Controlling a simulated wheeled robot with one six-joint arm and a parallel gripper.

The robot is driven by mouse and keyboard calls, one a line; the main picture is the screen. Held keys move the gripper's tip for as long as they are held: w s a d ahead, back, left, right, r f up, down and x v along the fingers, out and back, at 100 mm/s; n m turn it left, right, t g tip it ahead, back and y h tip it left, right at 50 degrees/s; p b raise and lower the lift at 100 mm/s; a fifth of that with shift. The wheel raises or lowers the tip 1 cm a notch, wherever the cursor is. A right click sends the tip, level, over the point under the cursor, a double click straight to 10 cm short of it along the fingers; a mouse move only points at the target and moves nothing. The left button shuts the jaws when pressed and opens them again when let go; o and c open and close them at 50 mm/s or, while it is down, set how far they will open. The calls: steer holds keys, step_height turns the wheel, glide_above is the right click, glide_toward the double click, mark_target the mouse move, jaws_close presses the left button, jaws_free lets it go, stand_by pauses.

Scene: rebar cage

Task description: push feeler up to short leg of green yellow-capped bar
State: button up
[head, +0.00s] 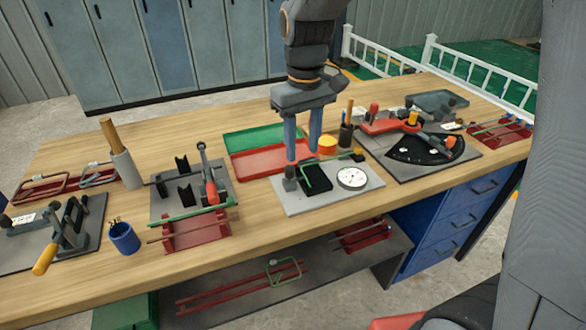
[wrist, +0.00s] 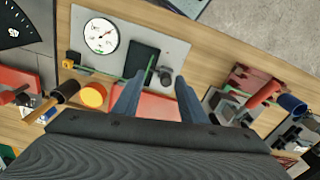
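The green bar (wrist: 107,73) is bent and lies on the grey gauge plate (wrist: 178,47), with its yellow cap (wrist: 72,59) at the left end in the wrist view. Its short leg (wrist: 150,68) crosses beside the black block (wrist: 139,57). A small grey knobbed piece (wrist: 165,76), which looks like the feeler, stands close right of the short leg, apparently with a small gap. It also shows in the head view (head: 290,179). My gripper (head: 302,157) is open and empty above the plate. In the wrist view its fingertips (wrist: 158,78) straddle the knobbed piece; the height gap is unclear.
A white dial (head: 352,178) sits on the plate's right side. Red and green trays (head: 262,137) lie behind. A grey plate with black blocks and a red-handled tool (head: 209,185) is to the left. A black fan-shaped gauge (head: 425,149) is to the right.

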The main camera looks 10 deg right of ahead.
mark_target(290, 167)
steer(key=w+a, duration=0.1)
steer(key=a+n, duration=0.1)
steer(key=shift+w+a+r, duration=0.15)
steer(key=shift+w+a, duration=0.2)
step_height(290, 167, down, 8)
steer(key=shift+r+p, duration=0.25)
steer(key=shift+p, duration=0.35)
jaws_close()
